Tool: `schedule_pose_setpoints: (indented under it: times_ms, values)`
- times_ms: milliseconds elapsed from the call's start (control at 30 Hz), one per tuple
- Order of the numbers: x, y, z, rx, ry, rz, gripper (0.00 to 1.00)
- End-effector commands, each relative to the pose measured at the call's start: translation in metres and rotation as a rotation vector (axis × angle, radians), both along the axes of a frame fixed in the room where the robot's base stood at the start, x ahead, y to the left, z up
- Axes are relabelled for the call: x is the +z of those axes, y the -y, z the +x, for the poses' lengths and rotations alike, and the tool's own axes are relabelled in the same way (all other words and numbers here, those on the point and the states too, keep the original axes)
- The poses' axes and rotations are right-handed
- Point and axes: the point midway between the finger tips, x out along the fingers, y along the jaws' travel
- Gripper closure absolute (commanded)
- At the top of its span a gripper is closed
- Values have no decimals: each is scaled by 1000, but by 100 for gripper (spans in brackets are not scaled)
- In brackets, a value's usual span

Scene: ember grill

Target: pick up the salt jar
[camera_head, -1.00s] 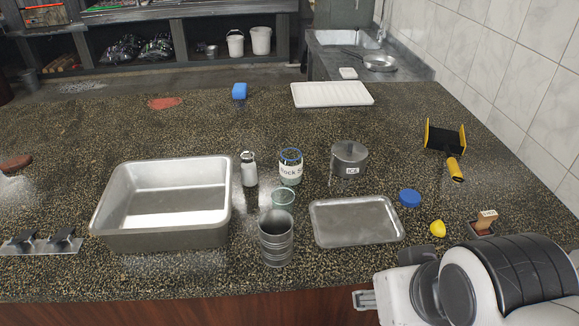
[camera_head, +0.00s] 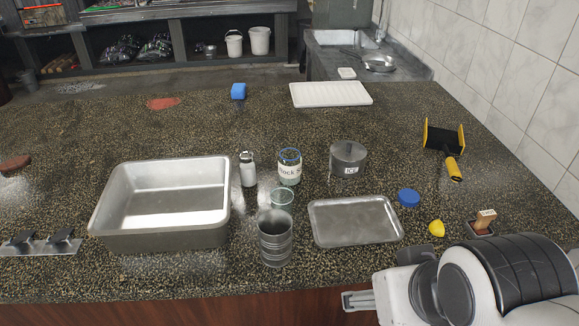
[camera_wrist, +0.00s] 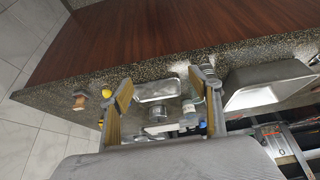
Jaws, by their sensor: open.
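The salt jar (camera_head: 289,170) is a clear glass jar with a "Rock S..." label, pale contents and a blue rim. It stands upright on the speckled counter, between a small shaker (camera_head: 247,171) and a steel ICE pot (camera_head: 348,160). In the wrist view, the jar (camera_wrist: 188,117) appears between the fingers in the picture, but well beyond them. My gripper (camera_wrist: 163,103) is open and empty. In the head view, only part of my gripper (camera_head: 358,300) shows at the counter's front edge, in front of and right of the jar.
A green-rimmed glass (camera_head: 283,197) and a ribbed steel cup (camera_head: 275,240) stand in front of the jar. A flat metal tray (camera_head: 355,222) lies to the right, a deep pan (camera_head: 165,240) to the left. A blue lid (camera_head: 409,198) and lemon (camera_head: 436,228) lie further right.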

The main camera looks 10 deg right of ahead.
Motion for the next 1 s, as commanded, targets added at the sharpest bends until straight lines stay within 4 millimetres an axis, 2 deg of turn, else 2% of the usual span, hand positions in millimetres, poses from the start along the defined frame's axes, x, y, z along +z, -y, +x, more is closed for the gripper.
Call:
schedule_pose_setpoints:
  times_ms: [367, 567, 767, 1000]
  values:
    - [0, 1, 2, -1, 2, -2, 36]
    - [5, 7, 20, -14, 27, -21, 36]
    - [15, 20, 62, -33, 87, -62, 36]
    - [29, 35, 125, -42, 184, -114, 36]
